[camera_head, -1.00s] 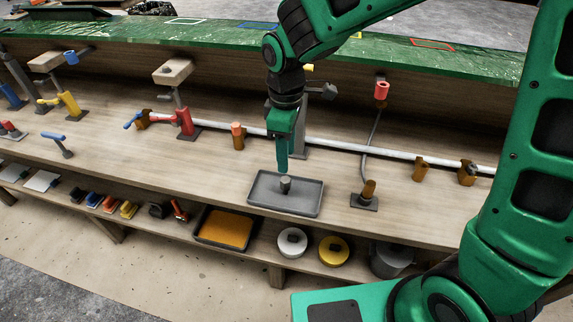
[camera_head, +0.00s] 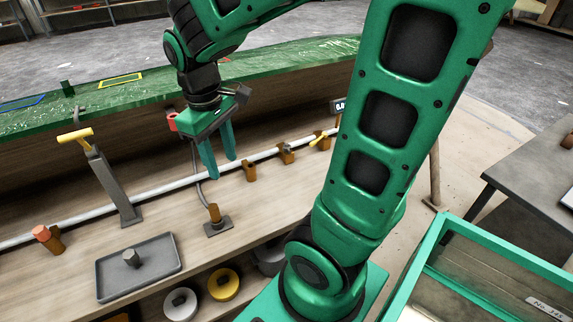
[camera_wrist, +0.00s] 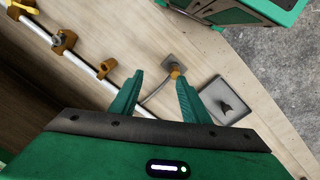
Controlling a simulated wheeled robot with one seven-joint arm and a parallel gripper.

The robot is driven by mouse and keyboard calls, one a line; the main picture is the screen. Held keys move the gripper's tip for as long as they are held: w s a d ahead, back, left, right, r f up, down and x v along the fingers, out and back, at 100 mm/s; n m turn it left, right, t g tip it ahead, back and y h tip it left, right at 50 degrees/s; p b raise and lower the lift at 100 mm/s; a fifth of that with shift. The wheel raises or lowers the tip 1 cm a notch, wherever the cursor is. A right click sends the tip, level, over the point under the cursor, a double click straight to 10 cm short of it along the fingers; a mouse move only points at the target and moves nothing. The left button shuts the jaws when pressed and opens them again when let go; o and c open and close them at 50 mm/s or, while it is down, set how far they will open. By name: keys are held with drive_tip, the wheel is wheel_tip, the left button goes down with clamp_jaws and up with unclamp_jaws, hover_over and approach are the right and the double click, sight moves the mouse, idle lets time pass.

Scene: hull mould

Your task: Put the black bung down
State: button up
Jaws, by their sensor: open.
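The black bung (camera_head: 131,257) looks dark grey and stands in a shallow grey tray (camera_head: 164,264) on the wooden bench. In the wrist view the bung (camera_wrist: 226,106) shows as a small dark shape in the tray (camera_wrist: 238,88), to the right of my fingers. My gripper (camera_head: 222,166) is open and empty, its green fingers pointing down. It hangs above the bench to the right of the tray, clear of the bung. In the wrist view my gripper (camera_wrist: 159,78) has nothing between its fingers.
A small stand with an orange-brown top (camera_head: 214,213) is near my fingertips in the picture. A white pipe (camera_head: 178,183) runs along the bench through brown clamps (camera_head: 250,172). A grey post with a yellow handle (camera_head: 115,190) stands behind the tray. A green-framed case (camera_head: 470,235) is at right.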

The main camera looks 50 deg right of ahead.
drive_tip(key=s+d+m+y, duration=0.1)
drive_tip(key=s+d+m, duration=0.8)
drive_tip(key=s, duration=0.5)
drive_tip(key=shift+s+d+f, duration=0.15)
drive_tip(key=shift+s+d, duration=0.1)
drive_tip(key=shift+s, duration=0.05)
drive_tip(key=shift+w, duration=0.15)
drive_tip(key=shift+w+f, duration=0.25)
drive_tip(key=shift+w, duration=0.25)
